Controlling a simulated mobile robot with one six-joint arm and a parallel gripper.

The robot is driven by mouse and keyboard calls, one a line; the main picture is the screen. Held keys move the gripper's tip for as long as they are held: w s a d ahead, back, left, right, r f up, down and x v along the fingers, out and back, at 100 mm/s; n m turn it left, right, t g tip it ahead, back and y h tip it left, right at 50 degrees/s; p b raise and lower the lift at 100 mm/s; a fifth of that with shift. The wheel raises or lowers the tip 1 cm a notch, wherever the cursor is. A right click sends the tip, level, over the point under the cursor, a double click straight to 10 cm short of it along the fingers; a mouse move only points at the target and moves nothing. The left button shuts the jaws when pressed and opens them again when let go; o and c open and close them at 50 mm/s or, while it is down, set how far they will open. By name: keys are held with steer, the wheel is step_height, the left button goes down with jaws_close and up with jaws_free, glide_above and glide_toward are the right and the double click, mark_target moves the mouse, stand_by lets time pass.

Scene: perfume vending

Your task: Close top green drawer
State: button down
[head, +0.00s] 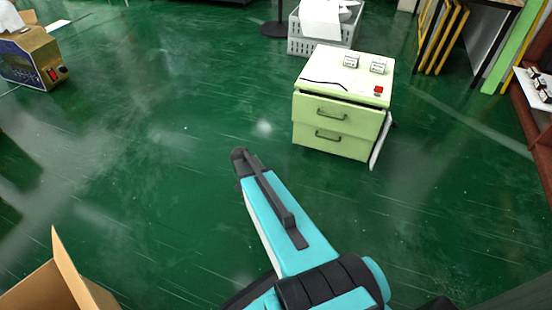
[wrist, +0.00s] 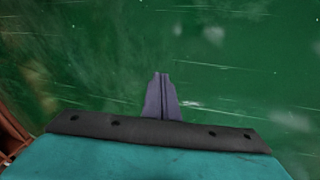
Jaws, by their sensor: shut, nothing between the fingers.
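A small cabinet (head: 325,72) with a cream top and two pale green drawers stands on the floor, right of centre in the head view. Its top green drawer (head: 350,118) has a dark handle. A dark gap shows between this drawer's upper edge and the cabinet top, so it looks slightly out. The lower drawer (head: 345,146) looks flush. My gripper (wrist: 162,76) shows in the wrist view with its fingers together and empty, over bare green floor. The cabinet is not in the wrist view. My teal arm is in the head view, apart from the cabinet.
Two small white boxes (head: 351,61) and a red item (head: 378,89) lie on the cabinet top. A grey basket (head: 322,46) stands behind it. Cardboard (head: 42,290) is at lower left, a brown machine (head: 35,60) at upper left. Green floor between my arm and the cabinet is clear.

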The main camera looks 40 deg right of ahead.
steer(key=s+a+f+n+g+y, duration=0.1)
steer(key=s+a+f+n, duration=0.2)
steer(key=s+a, duration=0.4)
steer(key=s+a+f+n+g, duration=0.1)
steer(key=s+a+f+n, duration=0.2)
steer(key=s+a+n, duration=0.2)
steer(key=s+a+f+n+g+y, duration=0.1)
steer(key=s+a+f+n, duration=0.2)
steer(key=s+a, duration=0.7)
steer(key=s+n, duration=0.1)
steer(key=s, duration=0.2)
steer(key=shift+n+y, duration=0.3)
steer(key=shift+n, duration=0.1)
steer(key=shift+s, duration=0.15)
